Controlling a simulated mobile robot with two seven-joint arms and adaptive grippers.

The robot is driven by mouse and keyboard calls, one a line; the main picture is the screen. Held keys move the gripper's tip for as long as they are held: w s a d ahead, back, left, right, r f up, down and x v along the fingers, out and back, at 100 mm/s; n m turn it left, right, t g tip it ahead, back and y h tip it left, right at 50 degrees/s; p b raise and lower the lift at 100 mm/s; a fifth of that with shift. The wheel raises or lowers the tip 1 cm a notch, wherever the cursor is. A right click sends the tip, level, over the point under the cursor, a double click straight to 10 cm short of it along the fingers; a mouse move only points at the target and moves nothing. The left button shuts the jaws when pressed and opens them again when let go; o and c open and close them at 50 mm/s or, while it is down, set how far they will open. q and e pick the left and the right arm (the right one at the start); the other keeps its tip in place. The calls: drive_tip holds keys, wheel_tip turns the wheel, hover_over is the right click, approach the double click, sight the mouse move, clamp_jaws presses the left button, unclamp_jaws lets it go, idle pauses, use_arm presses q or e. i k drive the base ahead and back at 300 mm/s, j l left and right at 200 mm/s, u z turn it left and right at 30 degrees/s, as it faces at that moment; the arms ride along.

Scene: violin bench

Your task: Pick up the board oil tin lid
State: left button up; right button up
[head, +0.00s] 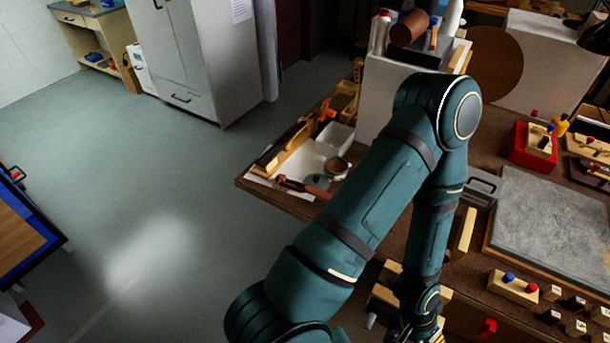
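A small round tin (337,167) with a brownish top stands on a pale sheet near the bench's left corner. A flat grey disc (318,181) lies just in front of it and may be the board oil tin lid; no label can be read. My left arm rises from the bottom, bends at an elbow right of the tin and comes down again. Its gripper (425,334) is at the bottom edge, far from the tin and disc. It is partly cut off, so its fingers cannot be judged. My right gripper is not in view.
A white tray (335,138), a long wooden piece (285,145) and brown-handled tools (303,188) crowd the tin. A white box-like stand (376,95) rises behind. A grey slab (555,225), a red box (533,147) and small blocks occupy the right.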

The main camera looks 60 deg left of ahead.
sight(319, 181)
drive_tip(key=k+j, duration=0.1)
drive_tip(key=j, duration=0.4)
drive_tip(key=k+j, duration=0.1)
drive_tip(key=j, duration=0.75)
drive_tip(key=i+j, duration=0.15)
drive_tip(key=j, duration=0.7)
drive_tip(key=i, duration=0.05)
